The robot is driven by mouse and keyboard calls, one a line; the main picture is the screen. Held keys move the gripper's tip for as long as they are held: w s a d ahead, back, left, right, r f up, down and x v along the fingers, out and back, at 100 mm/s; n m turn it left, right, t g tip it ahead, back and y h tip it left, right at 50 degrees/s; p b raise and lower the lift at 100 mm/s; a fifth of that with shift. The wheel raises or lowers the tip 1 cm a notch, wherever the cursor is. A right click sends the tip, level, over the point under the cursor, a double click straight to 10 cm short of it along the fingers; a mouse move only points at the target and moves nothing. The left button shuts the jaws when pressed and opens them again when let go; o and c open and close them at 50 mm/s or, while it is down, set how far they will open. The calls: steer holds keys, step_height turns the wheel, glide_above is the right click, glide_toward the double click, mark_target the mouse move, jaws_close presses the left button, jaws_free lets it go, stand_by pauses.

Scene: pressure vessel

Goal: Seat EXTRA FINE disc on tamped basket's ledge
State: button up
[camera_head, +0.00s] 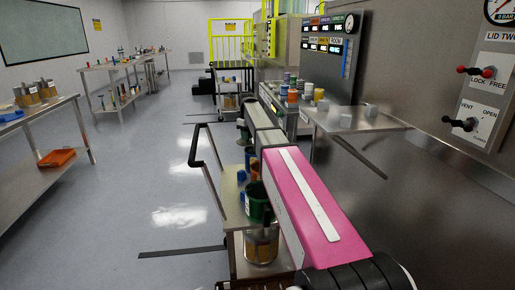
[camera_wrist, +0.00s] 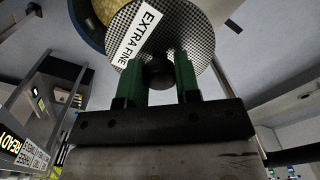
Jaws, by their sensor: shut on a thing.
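The EXTRA FINE disc (camera_wrist: 158,32) is a round, perforated plate with a white label, seen in the upper middle of the wrist view. My gripper (camera_wrist: 160,75) has its two green fingers shut on the dark knob at the disc's centre. The disc is held out beyond the fingertips. Behind it, at the upper left, shows part of a round dark-rimmed thing (camera_wrist: 88,22) with a tan, grainy inside. It may be the tamped basket, but the disc covers much of it. I cannot tell the gap between them. In the head view my arm hides the disc.
In the head view, a cart with a green container (camera_head: 258,208) and a metal can (camera_head: 261,246) stands beside my pink arm. A wall shelf (camera_head: 365,123) is at the right. A steel table (camera_head: 40,125) with an orange tray (camera_head: 57,157) stands left. The floor between is clear.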

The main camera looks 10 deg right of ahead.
steer(key=d+f, duration=0.1)
steer(key=w+d+f, duration=0.1)
steer(key=d, duration=0.1)
steer(key=w+d+f, duration=0.1)
steer(key=d, duration=0.1)
steer(key=shift+f, duration=2.1)
steer(key=o, duration=0.9)
steer(key=shift+f, duration=0.1)
steer(key=shift+o, duration=0.2)
step_height(320, 180, up, 12)
steer(key=shift+r, duration=0.15)
steer(key=shift+s, duration=0.1)
